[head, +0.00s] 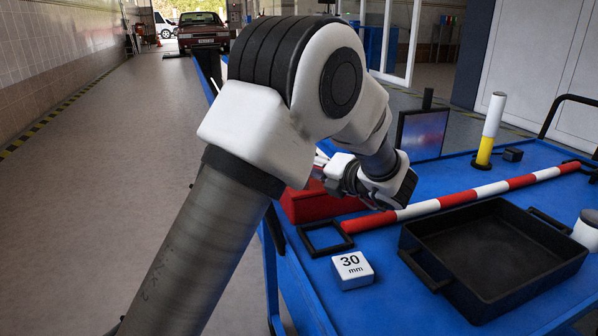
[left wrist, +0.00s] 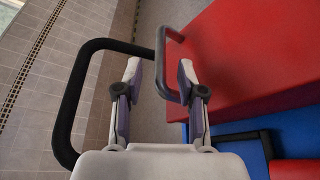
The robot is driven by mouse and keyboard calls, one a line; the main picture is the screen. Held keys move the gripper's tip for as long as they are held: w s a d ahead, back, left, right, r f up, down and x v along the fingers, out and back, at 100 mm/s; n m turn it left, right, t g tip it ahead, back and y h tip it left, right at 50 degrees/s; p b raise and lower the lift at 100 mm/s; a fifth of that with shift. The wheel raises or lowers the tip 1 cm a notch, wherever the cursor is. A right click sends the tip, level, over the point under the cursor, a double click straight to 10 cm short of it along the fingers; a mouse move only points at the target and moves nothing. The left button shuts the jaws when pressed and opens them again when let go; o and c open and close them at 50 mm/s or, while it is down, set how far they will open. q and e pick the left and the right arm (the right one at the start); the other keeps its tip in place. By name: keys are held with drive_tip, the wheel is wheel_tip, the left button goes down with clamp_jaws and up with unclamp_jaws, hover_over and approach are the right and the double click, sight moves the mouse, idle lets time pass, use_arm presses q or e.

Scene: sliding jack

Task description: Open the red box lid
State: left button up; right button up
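The red box (head: 308,205) stands on the blue cart top, partly hidden behind my left arm in the head view. In the left wrist view the red box (left wrist: 262,55) fills the upper right. A grey loop handle (left wrist: 160,66) sticks out from its side. My left gripper (left wrist: 160,75) is open. The outer bar of the handle lies between its two fingers in the picture, and the right finger overlaps the loop. I cannot tell whether either finger touches it. The fingertips are hidden in the head view. My right gripper is not in view.
A black square frame (head: 325,238), a white "30 mm" block (head: 352,270) and a black tray (head: 440,272) stand in front of the box. A red-and-white bar (head: 460,197) crosses the cart. A black rail (left wrist: 70,100) is left of my fingers.

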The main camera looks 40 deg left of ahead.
use_arm(q)
drive_tip(key=b+x, duration=0.1)
drive_tip(key=x, duration=0.4)
drive_tip(key=shift+d+f, duration=0.1)
drive_tip(key=shift+f, duration=0.1)
drive_tip(key=shift+a, duration=0.3)
clamp_jaws()
drive_tip(key=shift+r, duration=0.2)
